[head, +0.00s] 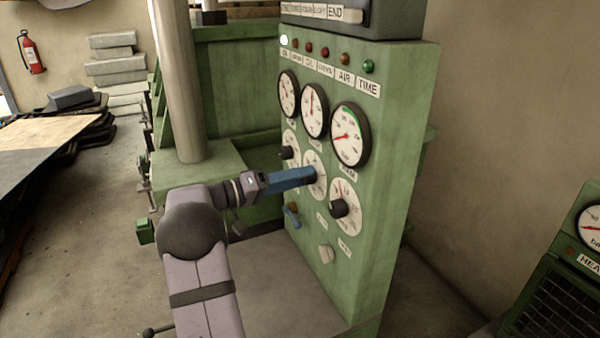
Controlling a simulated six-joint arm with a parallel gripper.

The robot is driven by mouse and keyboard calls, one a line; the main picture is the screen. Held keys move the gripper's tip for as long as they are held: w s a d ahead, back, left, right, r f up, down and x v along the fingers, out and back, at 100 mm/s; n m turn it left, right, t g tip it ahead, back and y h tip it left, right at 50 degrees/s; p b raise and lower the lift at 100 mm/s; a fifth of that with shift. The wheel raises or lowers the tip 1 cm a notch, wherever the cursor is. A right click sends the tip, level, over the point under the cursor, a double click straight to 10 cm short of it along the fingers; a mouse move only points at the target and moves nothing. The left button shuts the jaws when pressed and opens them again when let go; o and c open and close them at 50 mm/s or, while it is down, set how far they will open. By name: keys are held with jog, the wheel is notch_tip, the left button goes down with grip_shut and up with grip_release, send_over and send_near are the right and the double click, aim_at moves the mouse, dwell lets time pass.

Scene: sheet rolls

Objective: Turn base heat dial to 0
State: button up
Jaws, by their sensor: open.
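A green control panel (380,200) has a lower row of three round white dials with black knobs: left (287,152), middle (320,188) and right (339,207). The labels under them are too small to read, so I cannot tell which is the base heat dial. My gripper (309,174) has blue fingers and reaches from the left to the middle dial. Its fingertips are at that dial's knob, open; I cannot tell whether they touch it. The fingers partly hide the middle dial's knob and face.
Three gauges, including the large right one (351,135), sit above the dials under a row of coloured lamps. Below are a blue-handled lever (292,216) and a pale knob (326,253). A heater-like unit (565,290) stands at lower right.

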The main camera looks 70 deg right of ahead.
jog(key=shift+s+d, duration=0.25)
jog(key=shift+d, duration=0.05)
jog(key=shift+c, duration=0.2)
jog(key=c, duration=1)
